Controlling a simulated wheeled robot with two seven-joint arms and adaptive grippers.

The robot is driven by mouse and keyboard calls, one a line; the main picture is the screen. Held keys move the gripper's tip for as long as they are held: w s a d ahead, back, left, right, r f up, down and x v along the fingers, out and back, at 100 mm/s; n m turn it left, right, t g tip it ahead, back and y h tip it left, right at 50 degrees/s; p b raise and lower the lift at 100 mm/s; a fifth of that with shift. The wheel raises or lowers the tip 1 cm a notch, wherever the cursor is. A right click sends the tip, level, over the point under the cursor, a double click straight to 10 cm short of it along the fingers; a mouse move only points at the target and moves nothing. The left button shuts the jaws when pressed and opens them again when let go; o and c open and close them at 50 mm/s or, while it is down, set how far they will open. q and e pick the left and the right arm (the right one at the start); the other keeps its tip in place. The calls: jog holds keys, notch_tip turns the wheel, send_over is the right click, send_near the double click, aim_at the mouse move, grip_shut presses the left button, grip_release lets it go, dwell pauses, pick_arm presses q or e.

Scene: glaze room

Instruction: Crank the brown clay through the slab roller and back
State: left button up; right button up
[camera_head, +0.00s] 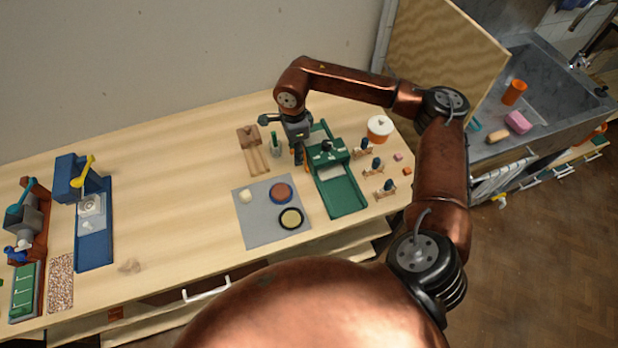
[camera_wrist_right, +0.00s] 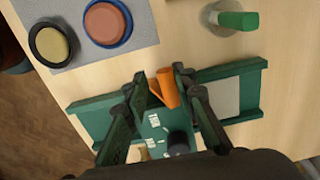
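The green slab roller (camera_head: 345,197) stands right of the grey mat, and its green bed also shows in the right wrist view (camera_wrist_right: 88,120). Its orange crank handle (camera_wrist_right: 166,88) is between the fingertips of my right gripper (camera_wrist_right: 160,82). The fingers are apart, and I see a gap beside the handle. In the head view my right gripper (camera_head: 301,157) points down at the roller's left side. A brown clay disc (camera_head: 281,191) with a blue rim lies on the mat; it also shows in the right wrist view (camera_wrist_right: 106,23). My left gripper is out of view.
A black-rimmed cream disc (camera_head: 291,218) shares the grey mat (camera_head: 256,228). A cup with a green-handled tool (camera_head: 276,145) stands behind the mat. Small stamps (camera_head: 386,188) and an orange-white jar (camera_head: 380,128) stand right of the roller. The blue machine (camera_head: 95,230) is at left.

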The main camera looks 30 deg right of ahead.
jog(key=shift+s+a+r+p, duration=0.15)
jog(key=shift+s+r+p, duration=0.05)
jog(key=shift+s, duration=0.25)
jog(key=shift+s+a+r+p, duration=0.1)
jog(key=shift+s+r+p, duration=0.05)
jog(key=shift+s, duration=0.3)
jog(key=s, duration=0.2)
jog(key=shift+s+a+f, duration=0.1)
jog(key=shift+s+a, duration=0.2)
jog(key=shift+s, duration=0.15)
jog(key=shift+s+a+f, duration=0.2)
jog(key=shift+s+f, duration=0.05)
jog(key=shift+s, duration=0.35)
jog(key=shift+s+a+f, duration=0.15)
jog(key=shift+s+f, duration=0.1)
jog(key=shift+s, duration=0.35)
